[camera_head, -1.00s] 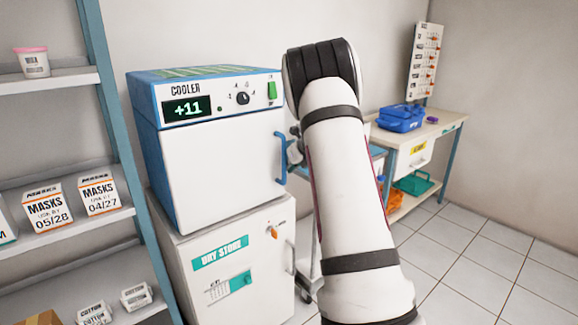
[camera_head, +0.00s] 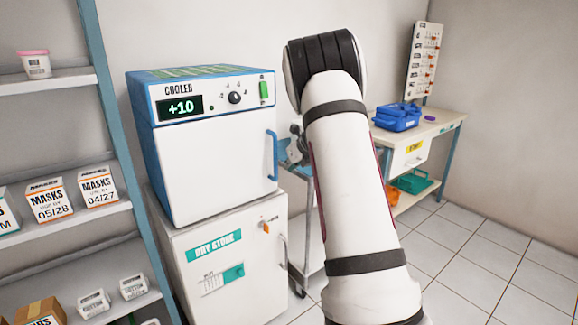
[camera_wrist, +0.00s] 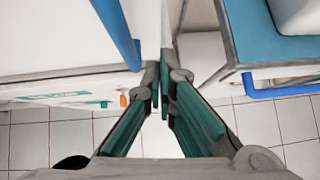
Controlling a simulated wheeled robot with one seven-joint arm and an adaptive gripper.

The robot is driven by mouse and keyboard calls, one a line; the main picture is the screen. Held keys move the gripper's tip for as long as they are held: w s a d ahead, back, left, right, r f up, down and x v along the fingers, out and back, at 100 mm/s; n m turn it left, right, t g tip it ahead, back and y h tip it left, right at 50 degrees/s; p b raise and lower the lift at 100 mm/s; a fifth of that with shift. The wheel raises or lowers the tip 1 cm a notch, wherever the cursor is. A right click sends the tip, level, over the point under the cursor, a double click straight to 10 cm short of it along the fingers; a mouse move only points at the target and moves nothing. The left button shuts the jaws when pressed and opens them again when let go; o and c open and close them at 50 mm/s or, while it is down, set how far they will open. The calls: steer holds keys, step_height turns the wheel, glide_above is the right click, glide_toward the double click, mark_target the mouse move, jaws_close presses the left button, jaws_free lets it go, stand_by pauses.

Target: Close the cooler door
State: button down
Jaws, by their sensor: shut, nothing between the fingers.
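The cooler (camera_head: 140,115) is a blue and white box on the dry store cabinet. Its white door (camera_head: 215,165) looks flush with the front in the head view, though I cannot rule out a small gap. The blue handle (camera_head: 272,155) is on the door's right side, and a blue bar, likely this handle, shows in the wrist view (camera_wrist: 118,32). The display reads +10. My gripper (camera_wrist: 160,85) is shut and empty, pointing along the right side of that bar. In the head view my arm hides most of it, right of the handle; I cannot tell whether it touches.
The dry store cabinet (camera_head: 255,255) stands below. A shelf rack (camera_head: 60,230) with mask boxes is at left. A wheeled cart (camera_head: 312,258) stands close on the right, partly behind my arm. A table (camera_head: 440,130) with a blue case (camera_head: 397,117) is farther right. Floor at right is clear.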

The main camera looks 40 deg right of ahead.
steer(key=d+p+v, duration=0.1)
steer(key=v, duration=0.7)
steer(key=shift+s+a, duration=0.2)
steer(key=shift+s, duration=0.15)
steer(key=shift+r, duration=0.15)
steer(key=s+a+r+m+t+h, duration=0.1)
steer(key=s+a+r+m+h, duration=0.2)
steer(key=r+m, duration=0.45)
steer(key=s+a+r+m+t+h, duration=0.1)
steer(key=a+r+m+h, duration=0.1)
steer(key=a+r+m, duration=0.4)
steer(key=s+a+f+m+g+y, duration=0.25)
steer(key=s+a+m, duration=0.45)
steer(key=s+a, duration=0.4)
steer(key=s+a+f+m+g+y, duration=0.2)
steer(key=s+a+f+m+g, duration=0.15)
steer(key=s+a+m, duration=0.7)
steer(key=s+a+f+m+g+y, duration=0.25)
steer(key=s+a, duration=0.55)
steer(key=s, duration=0.7)
step_height(320, 180, up, 14)
steer(key=t+p, duration=0.2)
steer(key=p, duration=1.1)
steer(key=shift+s+a+r+m+h, duration=0.2)
steer(key=shift+s+r+m+h, duration=0.05)
steer(key=shift+s+m+h, duration=0.1)
